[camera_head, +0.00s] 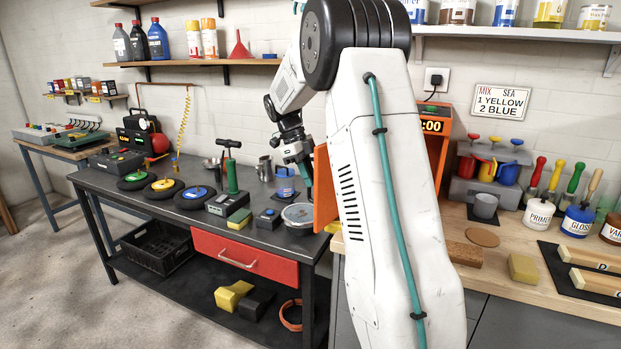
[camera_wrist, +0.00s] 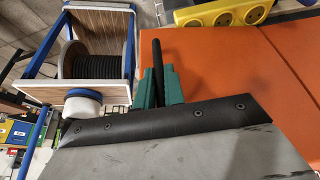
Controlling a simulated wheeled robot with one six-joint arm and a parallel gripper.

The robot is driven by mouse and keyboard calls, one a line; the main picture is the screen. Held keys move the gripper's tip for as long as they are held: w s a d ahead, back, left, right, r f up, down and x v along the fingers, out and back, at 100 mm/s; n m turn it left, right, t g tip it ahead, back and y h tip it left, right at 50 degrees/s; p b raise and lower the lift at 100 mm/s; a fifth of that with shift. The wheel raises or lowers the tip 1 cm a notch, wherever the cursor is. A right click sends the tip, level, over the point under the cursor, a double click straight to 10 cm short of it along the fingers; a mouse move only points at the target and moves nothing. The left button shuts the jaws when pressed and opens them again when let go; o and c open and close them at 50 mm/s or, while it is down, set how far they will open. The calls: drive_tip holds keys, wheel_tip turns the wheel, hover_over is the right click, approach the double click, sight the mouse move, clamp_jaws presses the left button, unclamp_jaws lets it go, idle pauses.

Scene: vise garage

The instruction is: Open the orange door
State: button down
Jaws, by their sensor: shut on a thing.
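The orange door (camera_head: 323,187) stands out toward the bench, just left of my arm, in the head view. It fills the right side of the wrist view (camera_wrist: 240,75). My gripper (camera_head: 304,172) is at its left edge. In the wrist view, the green fingers of my gripper (camera_wrist: 158,88) are closed around a black bar handle (camera_wrist: 157,60) beside the door. The orange cabinet (camera_head: 440,140) with a lit display shows behind my arm on the right. My arm hides most of the cabinet and its inside.
A dark bench (camera_head: 150,205) with wheels, a pump and small tools lies left. A wooden bench (camera_head: 505,255) with paint cans and brushes is right. In the wrist view, a cable spool (camera_wrist: 92,62) and yellow socket strip (camera_wrist: 222,14) show.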

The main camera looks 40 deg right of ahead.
drive_tip(key=shift+d+r, duration=0.1)
drive_tip(key=c, duration=1.5)
unclamp_jaws()
drive_tip(key=shift+w+r, duration=0.1)
drive_tip(key=shift+w, duration=0.05)
drive_tip(key=v, duration=0.7)
drive_tip(key=shift+r, duration=0.2)
drive_tip(key=shift+w, duration=0.1)
